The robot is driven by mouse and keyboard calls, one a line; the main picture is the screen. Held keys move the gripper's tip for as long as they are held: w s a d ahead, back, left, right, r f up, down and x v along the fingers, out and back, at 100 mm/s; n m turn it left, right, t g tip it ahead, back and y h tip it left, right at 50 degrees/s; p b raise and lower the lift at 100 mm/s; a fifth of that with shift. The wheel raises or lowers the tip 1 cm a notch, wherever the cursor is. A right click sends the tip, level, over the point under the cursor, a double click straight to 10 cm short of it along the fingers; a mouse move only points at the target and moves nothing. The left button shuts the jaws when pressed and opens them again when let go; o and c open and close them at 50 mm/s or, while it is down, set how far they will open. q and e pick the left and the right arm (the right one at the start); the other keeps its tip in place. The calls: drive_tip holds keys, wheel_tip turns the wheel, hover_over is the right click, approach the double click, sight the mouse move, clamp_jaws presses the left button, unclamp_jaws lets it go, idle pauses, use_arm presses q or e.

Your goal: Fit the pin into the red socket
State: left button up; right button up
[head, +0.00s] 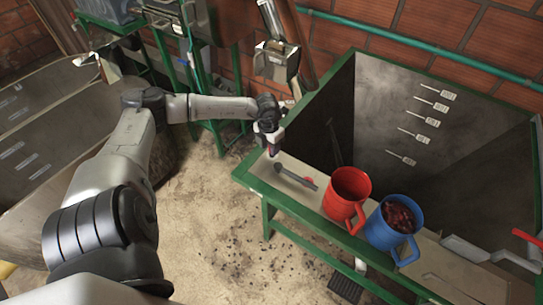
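My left gripper (271,148) points down just above the far left corner of the pale ledge (262,178). Its fingers are small and dark here, so I cannot tell whether they are open or shut, or whether they hold anything. A dark grey rod-like piece (293,177) lies on the ledge just right of and below the gripper; it looks like the pin. A small red spot (309,180) shows at its right end and may be the red socket, partly hidden by the rod. My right gripper is not in view.
A red mug (347,195) and a blue mug (391,228) filled with dark red cherries stand on the ledge to the right. Behind them is a deep grey hopper (400,110) with a green frame. A metal chute (275,62) hangs beyond the gripper.

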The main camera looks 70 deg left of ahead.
use_arm(q)
clamp_jaws()
idle(0.5)
